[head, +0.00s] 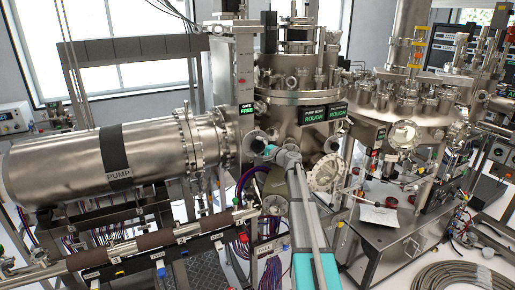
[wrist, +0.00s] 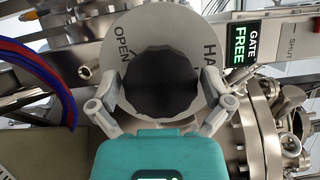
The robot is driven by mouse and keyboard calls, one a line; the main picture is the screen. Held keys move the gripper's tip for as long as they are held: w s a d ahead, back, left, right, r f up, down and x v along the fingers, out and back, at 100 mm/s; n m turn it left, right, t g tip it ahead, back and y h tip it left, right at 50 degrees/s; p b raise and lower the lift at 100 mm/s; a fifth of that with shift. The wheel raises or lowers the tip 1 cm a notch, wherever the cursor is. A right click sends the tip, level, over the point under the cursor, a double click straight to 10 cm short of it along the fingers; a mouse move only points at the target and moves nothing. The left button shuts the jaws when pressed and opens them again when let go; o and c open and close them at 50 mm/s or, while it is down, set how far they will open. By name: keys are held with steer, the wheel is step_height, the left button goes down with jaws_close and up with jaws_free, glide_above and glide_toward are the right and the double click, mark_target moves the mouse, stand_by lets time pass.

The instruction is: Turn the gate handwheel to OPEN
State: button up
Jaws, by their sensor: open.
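The gate handwheel (wrist: 160,84) shows in the wrist view as a dark, scalloped round knob in front of a pale grey dial plate (wrist: 122,68). The plate carries the word OPEN at its upper left and letters starting "HA" at its right. My gripper (wrist: 160,92) is open, with one finger to the left and one to the right of the knob's lower half. I cannot tell whether either finger touches it. In the head view my gripper (head: 266,151) reaches the gate valve body; the handwheel is hard to make out there.
A GATE FREE sign (wrist: 244,43) stands right of the dial; it also shows in the head view (head: 246,109). A flanged steel port (wrist: 278,125) is close at the right. Red and blue cables (wrist: 55,75) curve at the left. The large pump cylinder (head: 80,165) lies left.

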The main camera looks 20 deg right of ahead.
stand_by(0.4)
